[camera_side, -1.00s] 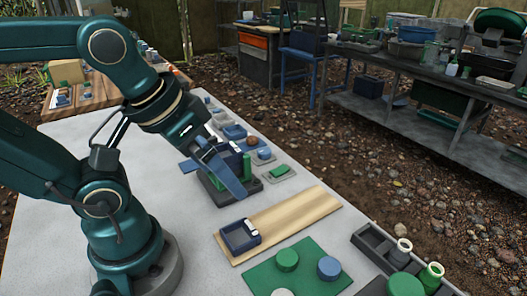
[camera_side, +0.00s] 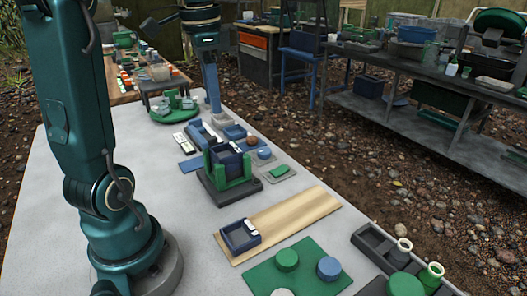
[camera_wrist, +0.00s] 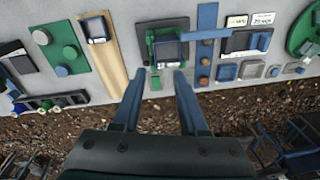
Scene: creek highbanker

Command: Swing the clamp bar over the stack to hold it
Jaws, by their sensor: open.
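The stack (camera_side: 226,158) is a dark blue block between green posts on a dark base, upright on the table; it also shows in the wrist view (camera_wrist: 168,50). The clamp bar looks to be the flat blue bar (camera_side: 190,163) reaching out to the left of the stack; in the wrist view the bar (camera_wrist: 207,34) points right from the fixture, not across the stack. Its pivot is hard to make out. My gripper (camera_wrist: 160,73) is open and empty, its blue fingers apart. In the side view my gripper (camera_side: 214,108) is raised beyond the stack, apart from it.
A wooden board with a dark blue tray (camera_side: 240,237) lies in front of the stack. A green mat (camera_side: 300,268) and a green round tray (camera_side: 174,106) are nearby. Several small parts line the table's right edge. Grey table is bare left of the stack.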

